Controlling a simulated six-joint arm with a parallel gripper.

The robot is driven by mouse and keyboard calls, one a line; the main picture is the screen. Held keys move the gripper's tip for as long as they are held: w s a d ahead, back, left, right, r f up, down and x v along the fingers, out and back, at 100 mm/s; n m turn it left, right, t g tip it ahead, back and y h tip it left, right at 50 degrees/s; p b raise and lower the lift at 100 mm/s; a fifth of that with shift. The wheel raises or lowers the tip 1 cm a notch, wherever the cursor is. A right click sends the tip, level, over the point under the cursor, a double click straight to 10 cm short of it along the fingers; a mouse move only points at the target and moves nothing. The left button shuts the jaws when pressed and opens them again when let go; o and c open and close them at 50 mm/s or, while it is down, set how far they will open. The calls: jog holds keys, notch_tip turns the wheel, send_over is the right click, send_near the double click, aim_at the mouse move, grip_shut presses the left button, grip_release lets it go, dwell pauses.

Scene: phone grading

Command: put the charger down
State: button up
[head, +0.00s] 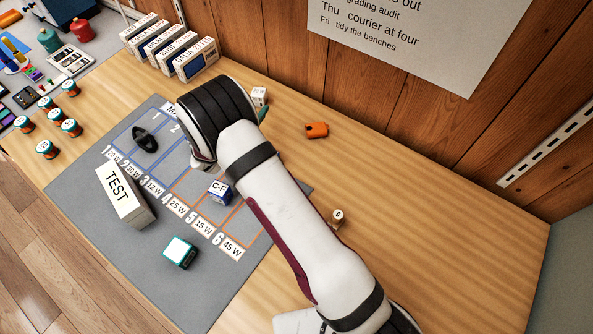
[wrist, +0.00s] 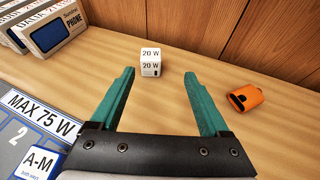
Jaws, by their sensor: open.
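A white charger (wrist: 151,62) marked 20 W stands upright on the wooden bench. In the wrist view it is just beyond my fingertips, near the middle of the gap between them. It also shows in the head view (head: 260,96), close to the wall side of my gripper. My gripper (wrist: 160,77) is open, with its two green fingers wide apart and nothing between them. The charger looks clear of both fingers. In the head view my arm hides most of the gripper, and only a bit of green finger shows.
An orange object (wrist: 245,98) lies right of my gripper. Phone boxes (head: 190,58) stand at the back left.

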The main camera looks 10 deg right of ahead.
jog(key=s+d+r+m+g+h, duration=0.45)
jog(key=s+d+r+m, duration=0.35)
jog(key=d+r+m, duration=0.45)
jog(key=s+d+r+m+g, duration=0.2)
jog(key=s+d+m+g, duration=0.4)
jog(key=s, duration=0.5)
jog(key=s+a+m+g+y, duration=0.3)
jog(key=s+m+y, duration=0.4)
jog(key=s+m, duration=0.7)
jog(key=s+a+m+t+y, duration=0.1)
jog(key=s+a+m+y, duration=0.2)
jog(key=s+a+y, duration=0.2)
jog(key=s+a, duration=0.2)
jog(key=s, duration=0.1)
jog(key=shift+s+a+r+m, duration=0.3)
jog(key=shift+s+r+m, duration=0.05)
jog(key=shift+s+r, duration=0.05)
